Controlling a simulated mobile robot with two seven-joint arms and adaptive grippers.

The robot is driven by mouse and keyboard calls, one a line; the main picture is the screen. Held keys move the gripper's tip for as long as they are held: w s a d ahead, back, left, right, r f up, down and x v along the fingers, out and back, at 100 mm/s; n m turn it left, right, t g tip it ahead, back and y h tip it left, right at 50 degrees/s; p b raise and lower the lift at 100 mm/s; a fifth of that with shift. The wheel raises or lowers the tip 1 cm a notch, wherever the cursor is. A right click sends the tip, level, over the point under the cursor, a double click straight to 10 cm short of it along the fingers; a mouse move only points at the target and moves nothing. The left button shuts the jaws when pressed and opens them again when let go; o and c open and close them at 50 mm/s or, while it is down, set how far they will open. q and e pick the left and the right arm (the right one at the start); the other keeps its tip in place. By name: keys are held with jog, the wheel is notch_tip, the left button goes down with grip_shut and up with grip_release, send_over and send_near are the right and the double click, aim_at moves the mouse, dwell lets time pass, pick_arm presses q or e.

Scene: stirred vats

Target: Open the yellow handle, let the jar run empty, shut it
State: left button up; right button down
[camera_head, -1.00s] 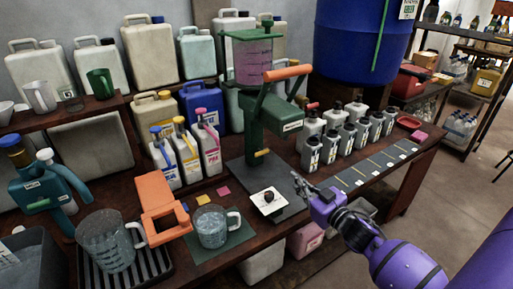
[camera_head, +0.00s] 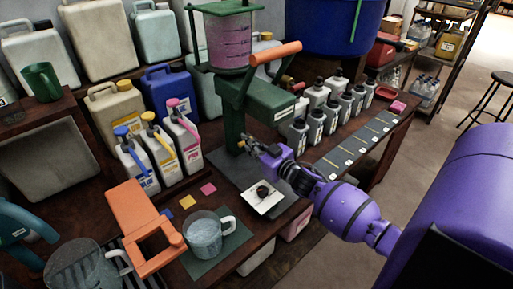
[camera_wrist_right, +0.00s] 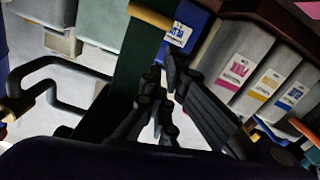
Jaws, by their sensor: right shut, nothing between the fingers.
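The jar (camera_head: 228,42), with pink-purple liquid and dark level marks, sits high on a green stand (camera_head: 258,100) in the head view. The stand has a lever with an orange grip (camera_head: 276,52). A short yellow handle (camera_wrist_right: 152,15) stands out from the green post in the right wrist view. In the head view my right gripper hides most or all of it. My right gripper (camera_head: 251,143) is shut and empty, close to the post; its fingers (camera_wrist_right: 163,70) appear just short of the yellow handle. I cannot tell whether they touch. My left gripper is out of view.
A white tile with a dark knob-like thing (camera_head: 264,195) lies below my right gripper. A glass mug (camera_head: 205,235) stands on a green mat. Bottles with blue, yellow and pink tops (camera_head: 160,150) stand left of the post, several grey bottles (camera_head: 325,110) right.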

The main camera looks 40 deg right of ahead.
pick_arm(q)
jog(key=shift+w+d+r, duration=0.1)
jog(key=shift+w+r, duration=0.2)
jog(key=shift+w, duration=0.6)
pick_arm(e)
jog(key=shift+w+a+f, duration=0.1)
jog(key=shift+w, duration=1.9)
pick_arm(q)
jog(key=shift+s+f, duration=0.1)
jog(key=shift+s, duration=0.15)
